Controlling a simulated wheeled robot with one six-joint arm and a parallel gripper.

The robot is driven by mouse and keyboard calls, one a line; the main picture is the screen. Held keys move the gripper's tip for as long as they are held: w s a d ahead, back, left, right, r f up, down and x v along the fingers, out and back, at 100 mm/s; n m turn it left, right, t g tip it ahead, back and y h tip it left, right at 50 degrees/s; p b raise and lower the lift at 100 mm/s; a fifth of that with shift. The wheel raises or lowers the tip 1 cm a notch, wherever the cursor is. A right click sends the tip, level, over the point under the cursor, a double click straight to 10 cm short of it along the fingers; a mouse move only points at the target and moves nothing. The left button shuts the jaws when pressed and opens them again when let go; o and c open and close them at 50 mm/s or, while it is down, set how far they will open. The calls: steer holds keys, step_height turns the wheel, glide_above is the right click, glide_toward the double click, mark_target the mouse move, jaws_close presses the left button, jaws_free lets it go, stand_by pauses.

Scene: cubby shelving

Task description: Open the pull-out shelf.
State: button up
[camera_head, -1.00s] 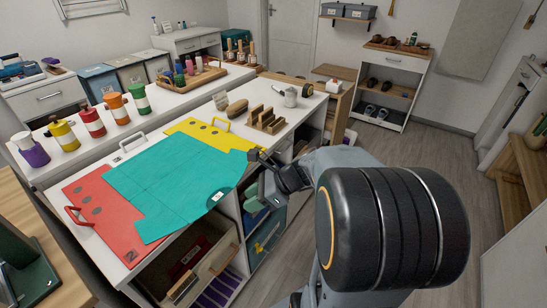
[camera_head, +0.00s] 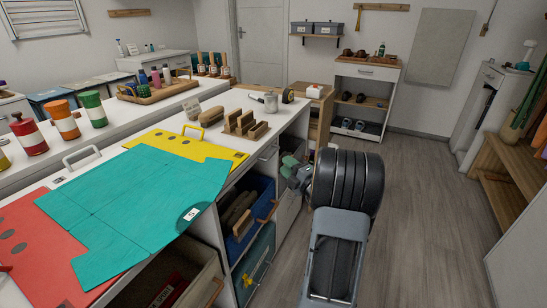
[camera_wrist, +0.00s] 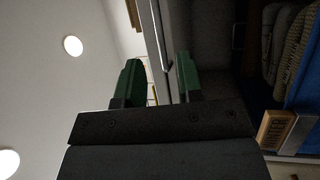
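My gripper (camera_head: 291,170) is beside the right front of the white counter (camera_head: 292,122), just below its top, and my arm hides part of it. In the wrist view my gripper (camera_wrist: 158,78) shows two green fingertips spread apart with nothing held between them. In the head view a white front with a small handle (camera_head: 268,152) sits under the countertop. I cannot tell which part is the pull-out shelf.
Below the top are a blue bin of rolled cloth (camera_head: 258,195) and a teal bin (camera_head: 254,270). A teal sheet (camera_head: 140,200) lies on the counter over red and yellow boards. A shoe cabinet (camera_head: 367,72) stands behind. The wooden floor (camera_head: 430,210) at right is clear.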

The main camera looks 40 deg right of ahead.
mark_target(273, 154)
steer(key=b+x, duration=0.1)
steer(key=x, duration=0.6)
steer(key=shift+w, duration=0.25)
steer(key=shift+a, duration=0.1)
jaws_close()
